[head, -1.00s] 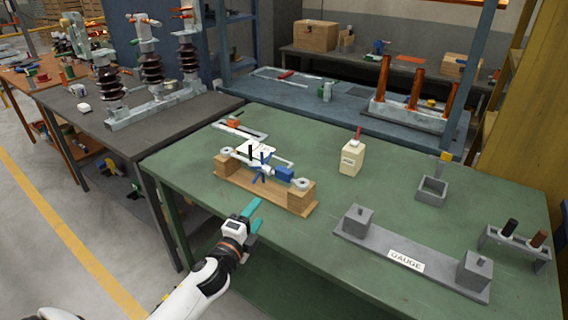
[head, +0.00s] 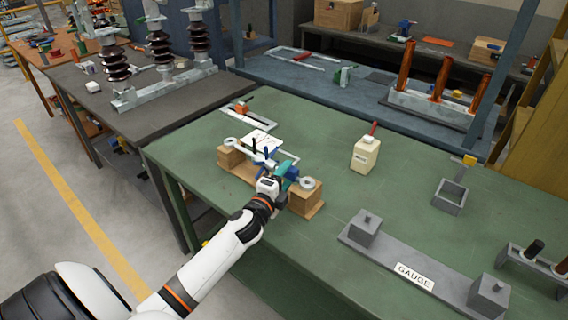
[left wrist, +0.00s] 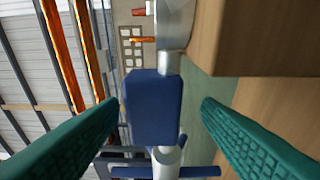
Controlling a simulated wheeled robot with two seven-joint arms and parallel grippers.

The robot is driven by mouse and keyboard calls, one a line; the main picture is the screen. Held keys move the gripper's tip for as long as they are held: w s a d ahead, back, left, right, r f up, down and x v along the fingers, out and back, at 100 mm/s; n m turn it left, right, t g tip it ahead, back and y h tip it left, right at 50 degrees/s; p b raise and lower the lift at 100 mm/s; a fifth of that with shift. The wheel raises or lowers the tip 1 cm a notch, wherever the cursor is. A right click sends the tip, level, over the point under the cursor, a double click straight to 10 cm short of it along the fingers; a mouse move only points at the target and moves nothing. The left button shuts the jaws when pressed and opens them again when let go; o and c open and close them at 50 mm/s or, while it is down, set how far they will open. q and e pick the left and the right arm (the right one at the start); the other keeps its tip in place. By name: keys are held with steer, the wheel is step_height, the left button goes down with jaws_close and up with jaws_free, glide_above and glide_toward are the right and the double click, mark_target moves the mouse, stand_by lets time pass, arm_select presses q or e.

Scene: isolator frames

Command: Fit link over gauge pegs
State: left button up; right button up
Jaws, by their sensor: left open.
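The link rests across two wooden blocks on a wooden stand (head: 240,170), with a ring end (head: 307,183) at the right and another (head: 230,140) at the left. Its blue body (left wrist: 152,108) lies between my left gripper's (left wrist: 160,115) open green fingers in the left wrist view; I cannot tell whether they touch it. In the head view my left gripper (head: 284,178) is at the link's right half and hides part of it. The grey gauge (head: 400,262) has a square block with a short peg (head: 367,217) at each end. My right gripper is not in view.
A cream bottle with a red top (head: 365,153) stands behind the gauge. A grey open box (head: 450,198) and a rack with dark and copper handles (head: 535,262) are at the right. The green tabletop (head: 330,235) is clear between stand and gauge.

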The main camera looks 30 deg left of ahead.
arm_select(q)
steer(key=shift+w+a+r+p, duration=0.1)
steer(key=shift+w+a+p, duration=0.1)
steer(key=shift+w, duration=0.65)
steer(key=shift+w+a+p, duration=0.1)
steer(key=shift+w+p, duration=0.1)
steer(key=shift+w, duration=0.7)
steer(key=shift+w+a+r+p, duration=0.1)
steer(key=shift+w+p, duration=0.1)
steer(key=shift+w, duration=0.65)
jaws_close()
steer(key=shift+r, duration=0.15)
